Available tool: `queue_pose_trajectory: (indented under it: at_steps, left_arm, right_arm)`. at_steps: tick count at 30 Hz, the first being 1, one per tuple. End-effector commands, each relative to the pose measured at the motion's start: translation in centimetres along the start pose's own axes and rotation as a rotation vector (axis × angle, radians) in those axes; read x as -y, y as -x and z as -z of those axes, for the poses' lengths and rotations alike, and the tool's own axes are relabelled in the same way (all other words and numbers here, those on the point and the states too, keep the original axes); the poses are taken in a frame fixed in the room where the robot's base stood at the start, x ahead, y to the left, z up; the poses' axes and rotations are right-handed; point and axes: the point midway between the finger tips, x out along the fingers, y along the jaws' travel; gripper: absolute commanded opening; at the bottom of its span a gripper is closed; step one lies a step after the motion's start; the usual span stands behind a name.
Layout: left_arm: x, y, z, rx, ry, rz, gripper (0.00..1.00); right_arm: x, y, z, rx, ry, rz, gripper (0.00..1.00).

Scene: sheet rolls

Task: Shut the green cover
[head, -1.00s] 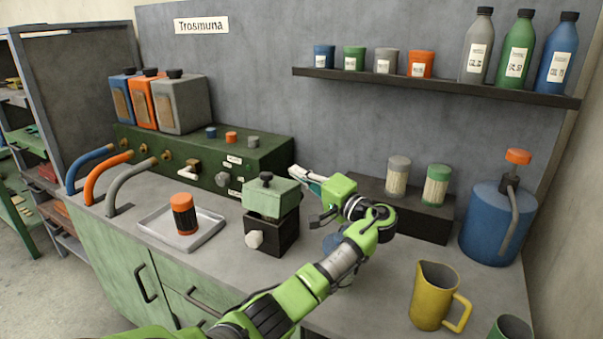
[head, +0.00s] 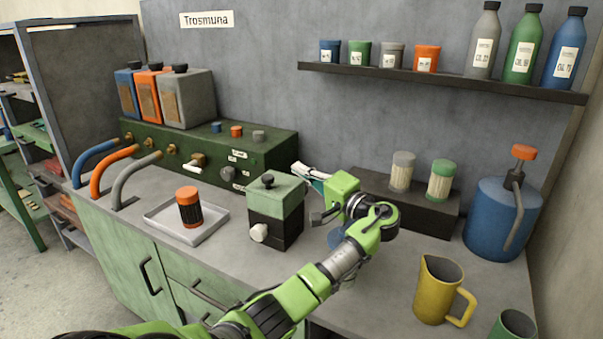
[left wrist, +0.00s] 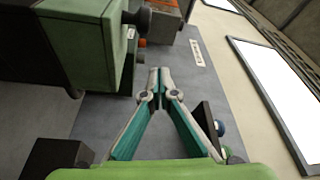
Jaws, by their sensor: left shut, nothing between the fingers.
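The green cover (head: 277,194), with a dark knob on top, sits level on a small black box (head: 275,230) with a white knob on its front. It looks closed down on the box, with no gap showing. My left gripper (head: 300,170) is just right of and behind the cover, at about its top height, apart from it as far as I can tell. In the left wrist view the fingertips (left wrist: 159,75) meet with nothing between them, and the cover (left wrist: 88,42) is at the upper left. My right gripper is not in view.
A tray (head: 213,232) with an orange-capped jar (head: 188,207) stands left of the box. A dark green control panel (head: 215,155) is behind. Two jars on a dark block (head: 435,212), a blue canister (head: 497,220) and a yellow jug (head: 437,290) stand to the right.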

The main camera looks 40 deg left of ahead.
Motion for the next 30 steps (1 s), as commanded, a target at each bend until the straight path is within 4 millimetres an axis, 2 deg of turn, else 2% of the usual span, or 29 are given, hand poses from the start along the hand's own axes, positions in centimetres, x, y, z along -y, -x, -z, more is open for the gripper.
queue_pose_trajectory:
  at_steps: [12, 18, 25, 30]
  left_arm:
    - [7.3, -0.7, 1.9, 0.0, 0.007, 0.001, 0.0]
    - [9.0, -0.8, 2.4, 0.0, 0.003, 0.001, 0.0]
    - [9.3, -0.9, 2.5, 0.0, 0.002, 0.001, 0.0]
    - [11.8, -1.1, 3.1, 0.0, 0.002, 0.001, 0.0]
  right_arm:
    - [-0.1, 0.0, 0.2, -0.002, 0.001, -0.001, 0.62]
    - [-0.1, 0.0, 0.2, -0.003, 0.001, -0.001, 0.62]
    - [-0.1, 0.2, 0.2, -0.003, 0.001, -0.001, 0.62]
    - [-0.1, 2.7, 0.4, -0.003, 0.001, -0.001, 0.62]
